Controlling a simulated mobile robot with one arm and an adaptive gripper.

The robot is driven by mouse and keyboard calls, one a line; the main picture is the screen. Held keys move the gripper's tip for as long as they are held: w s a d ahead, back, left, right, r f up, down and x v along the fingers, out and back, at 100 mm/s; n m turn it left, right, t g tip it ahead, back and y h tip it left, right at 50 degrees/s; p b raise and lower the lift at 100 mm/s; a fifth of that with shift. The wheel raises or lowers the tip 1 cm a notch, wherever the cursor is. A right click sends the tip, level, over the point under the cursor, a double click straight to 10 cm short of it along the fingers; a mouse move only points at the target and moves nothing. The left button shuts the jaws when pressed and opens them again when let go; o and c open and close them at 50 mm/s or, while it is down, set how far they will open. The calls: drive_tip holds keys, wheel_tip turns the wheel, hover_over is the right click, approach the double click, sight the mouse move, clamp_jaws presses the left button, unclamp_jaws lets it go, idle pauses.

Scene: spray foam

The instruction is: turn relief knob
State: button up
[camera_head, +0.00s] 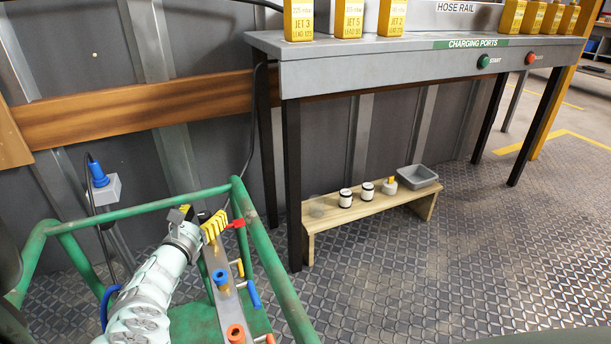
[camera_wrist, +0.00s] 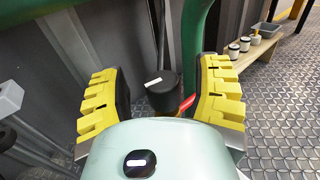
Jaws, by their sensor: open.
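The relief knob appears to be the round black knob with a white mark on top (camera_wrist: 163,92), seen in the wrist view between my two fingers. My gripper (camera_wrist: 159,75) is open, with one yellow finger pad on each side of the knob and a visible gap on the left side. The right finger looks nearer to it, but I cannot tell whether they touch. In the head view my gripper (camera_head: 199,217) is over the green cart, and I cannot make out the knob there. A red part (camera_wrist: 187,103) shows just right of the knob.
The green cart frame (camera_head: 262,240) surrounds my gripper. A metal manifold with a blue fitting (camera_head: 220,278), a blue handle (camera_head: 253,294) and an orange fitting (camera_head: 236,334) lies nearby. A grey charging bench (camera_head: 400,68) and a low wooden shelf (camera_head: 365,208) stand to the right.

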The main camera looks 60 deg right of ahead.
drive_tip(key=p+v, duration=0.7)
drive_tip(key=v, duration=0.8)
drive_tip(key=w+a+r+m+t+y+p, duration=0.1)
drive_tip(key=a+r+y+p, duration=0.4)
drive_tip(key=p, duration=0.7)
drive_tip(key=w+a+r+m+t+y+p, duration=0.1)
drive_tip(key=w+a+r+y+p, duration=0.2)
drive_tip(key=a+r+y+p, duration=0.3)
drive_tip(key=shift+w+a+r+y+p, duration=0.3)
drive_tip(key=shift+a+y+p, duration=0.6)
drive_tip(key=shift+a+p, duration=1.7)
drive_tip(key=shift+d+p, duration=0.35)
drive_tip(key=shift+p, duration=0.05)
